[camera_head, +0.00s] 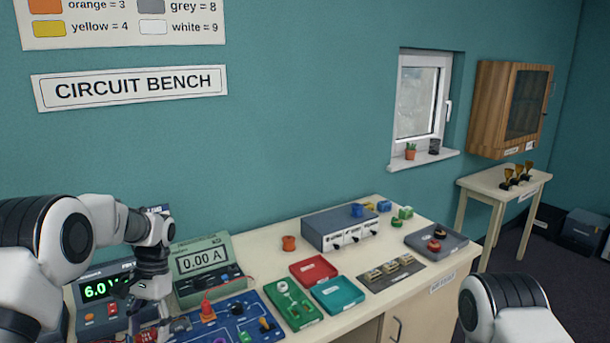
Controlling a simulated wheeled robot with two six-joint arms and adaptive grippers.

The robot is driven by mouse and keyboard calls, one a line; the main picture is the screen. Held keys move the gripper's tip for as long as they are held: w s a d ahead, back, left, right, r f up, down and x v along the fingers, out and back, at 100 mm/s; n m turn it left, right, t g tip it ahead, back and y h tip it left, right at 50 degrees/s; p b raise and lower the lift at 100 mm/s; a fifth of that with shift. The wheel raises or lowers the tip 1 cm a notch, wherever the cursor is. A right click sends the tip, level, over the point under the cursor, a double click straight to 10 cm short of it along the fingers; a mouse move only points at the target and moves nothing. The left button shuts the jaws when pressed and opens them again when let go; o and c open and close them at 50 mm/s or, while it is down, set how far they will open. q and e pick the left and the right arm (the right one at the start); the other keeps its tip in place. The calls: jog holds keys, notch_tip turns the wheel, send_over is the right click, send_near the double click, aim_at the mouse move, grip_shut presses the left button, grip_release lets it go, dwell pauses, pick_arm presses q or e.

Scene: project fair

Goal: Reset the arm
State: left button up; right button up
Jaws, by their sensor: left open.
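My left arm (75,235) comes in from the left and bends down at the wrist over the circuit bench. My left gripper (152,330) points down in front of the power supply (100,290), whose green display is partly hidden by the arm. It is open, near the left end of the blue circuit board (228,322); its fingertips are small and partly cut by clutter, and I see nothing held. My right arm (510,308) shows only as a white and black link at the bottom right; its gripper is out of the frame.
A green meter (205,262) reads 0.00 A. A green board (292,303), red tray (313,270), teal tray (338,293) and grey box (340,228) fill the bench. A dark tray (437,241) sits at its right end. A small table (500,183) with trophies stands beyond.

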pick_arm(q)
jog(key=s+f+g, duration=0.1)
jog(key=f, duration=0.2)
jog(key=s+f+b, duration=0.1)
jog(key=s+f, duration=0.1)
jog(key=f, duration=0.1)
jog(key=s+f+g, duration=0.1)
jog(key=f, duration=0.2)
jog(key=shift+s+d+f+g, duration=0.25)
jog(key=shift+s+f+g, duration=0.05)
jog(key=s+d+f+b, duration=0.1)
jog(key=s+d+f, duration=0.1)
jog(key=s+f, duration=0.7)
jog(key=s+d+f+n+t+h+b, duration=0.1)
jog(key=s+d+f, duration=0.3)
jog(key=s, duration=0.9)
jog(key=s+d+f+b, duration=0.1)
jog(key=s+f, duration=0.7)
jog(key=s, duration=0.3)
jog(key=shift+w+a+r+n+t, duration=0.1)
jog(key=shift+w+n+t, duration=0.4)
jog(key=shift+w+t, duration=0.8)
jog(key=shift+w+a+r+n+t, duration=0.1)
jog(key=shift+w+n+t, duration=0.4)
jog(key=shift+w+t, duration=0.75)
